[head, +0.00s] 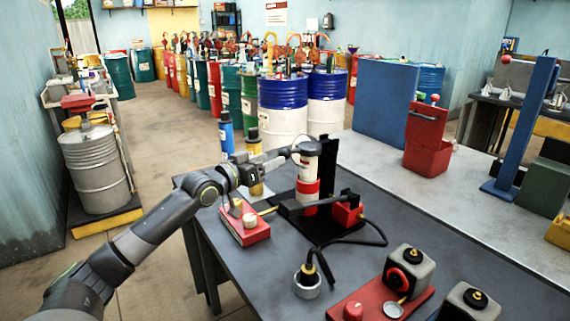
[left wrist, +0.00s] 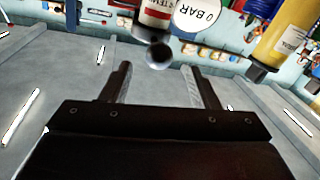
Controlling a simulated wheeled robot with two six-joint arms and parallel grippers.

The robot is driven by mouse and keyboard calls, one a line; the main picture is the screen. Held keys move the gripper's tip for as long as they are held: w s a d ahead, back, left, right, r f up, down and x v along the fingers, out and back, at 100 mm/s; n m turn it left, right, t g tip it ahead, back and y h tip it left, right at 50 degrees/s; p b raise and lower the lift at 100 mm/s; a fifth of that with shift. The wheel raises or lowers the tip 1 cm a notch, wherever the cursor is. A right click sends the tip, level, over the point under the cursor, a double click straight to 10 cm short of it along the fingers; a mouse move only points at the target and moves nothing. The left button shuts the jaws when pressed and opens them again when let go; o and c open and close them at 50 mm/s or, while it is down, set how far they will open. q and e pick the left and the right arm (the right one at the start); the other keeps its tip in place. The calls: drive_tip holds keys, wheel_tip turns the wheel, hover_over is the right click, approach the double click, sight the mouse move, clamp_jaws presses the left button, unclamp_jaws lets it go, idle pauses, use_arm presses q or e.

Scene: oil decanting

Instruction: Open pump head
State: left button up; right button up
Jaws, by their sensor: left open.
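The pump is a white cylinder with a red band (head: 308,185), upright in a black frame on the dark table. Its top is partly hidden behind my left gripper (head: 287,153), which is beside it at the upper left. In the left wrist view my left gripper (left wrist: 157,88) is open, with nothing between its fingers. A dark round knob (left wrist: 158,56) lies just beyond the fingertips. Past it are the labelled cylinder (left wrist: 153,14) and a round white "0 BAR" gauge (left wrist: 196,14). I cannot tell whether the pump head is open.
A red block (head: 243,222) with small parts stands left of the pump. A red tray (head: 345,296) with grey canisters is at the front right. A red box (head: 428,157) stands farther back.

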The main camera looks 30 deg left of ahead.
sight(285, 152)
use_arm(q)
drive_tip(key=w+b, duration=0.1)
drive_tip(key=w, duration=0.1)
drive_tip(key=w+d+b, duration=0.1)
drive_tip(key=w, duration=0.2)
drive_tip(key=shift+b, duration=0.35)
drive_tip(key=shift+w+d, duration=0.2)
drive_tip(key=shift+w, duration=0.6)
drive_tip(key=shift+c, duration=0.4)
clamp_jaws()
drive_tip(key=shift+r, duration=0.1)
